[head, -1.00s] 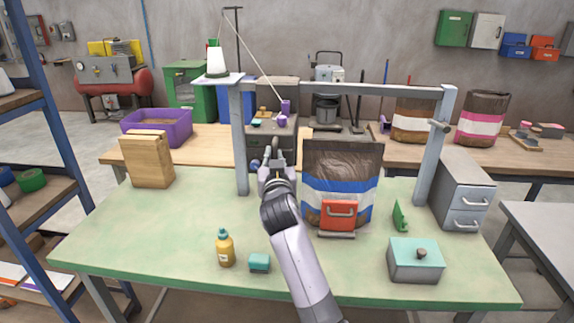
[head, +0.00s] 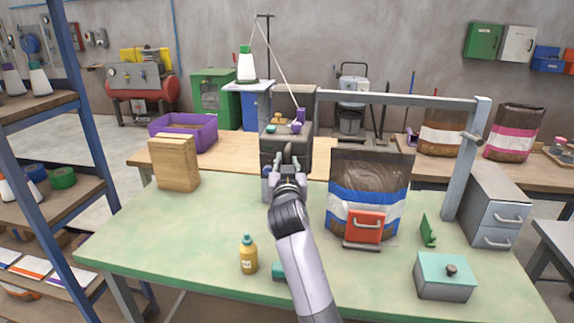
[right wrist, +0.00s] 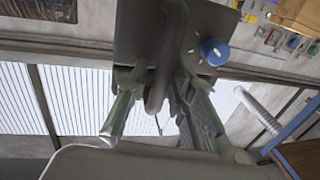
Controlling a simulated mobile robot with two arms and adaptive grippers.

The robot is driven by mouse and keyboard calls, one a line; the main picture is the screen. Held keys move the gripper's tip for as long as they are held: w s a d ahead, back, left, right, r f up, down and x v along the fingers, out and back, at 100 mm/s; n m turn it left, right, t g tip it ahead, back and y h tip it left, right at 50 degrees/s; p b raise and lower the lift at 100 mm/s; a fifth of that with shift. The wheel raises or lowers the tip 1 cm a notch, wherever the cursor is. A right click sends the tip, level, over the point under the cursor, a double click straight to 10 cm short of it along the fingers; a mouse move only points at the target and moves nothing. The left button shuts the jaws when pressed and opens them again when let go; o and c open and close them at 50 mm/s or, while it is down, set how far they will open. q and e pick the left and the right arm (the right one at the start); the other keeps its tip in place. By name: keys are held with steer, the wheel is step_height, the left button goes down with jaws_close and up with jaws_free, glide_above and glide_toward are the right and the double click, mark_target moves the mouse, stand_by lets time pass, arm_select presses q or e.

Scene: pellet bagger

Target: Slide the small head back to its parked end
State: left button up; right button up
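The small head (head: 272,143) is a dark grey block with small coloured parts and a purple piece (head: 297,127) on top. It sits at the left end of the overhead rail (head: 395,98) and hides the left post. In the right wrist view its dark plate (right wrist: 135,40) carries a blue knob (right wrist: 214,51). A dark curved handle (right wrist: 168,50) stands out from it. My right gripper (head: 287,160) is in front of the head. In the right wrist view its fingers (right wrist: 163,82) stand apart on either side of the handle; contact is hard to make out. My left gripper is out of view.
A brown bag (head: 368,175) with a red clamp (head: 365,226) stands just right of my arm. A yellow bottle (head: 248,255), wooden block (head: 174,164), teal-lidded box (head: 444,277) and drawers (head: 497,208) stand on the green table (head: 150,235). Thread runs from a cone (head: 246,67) to the head.

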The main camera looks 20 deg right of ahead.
steer(key=shift+o, duration=1)
step_height(320, 180, up, 10)
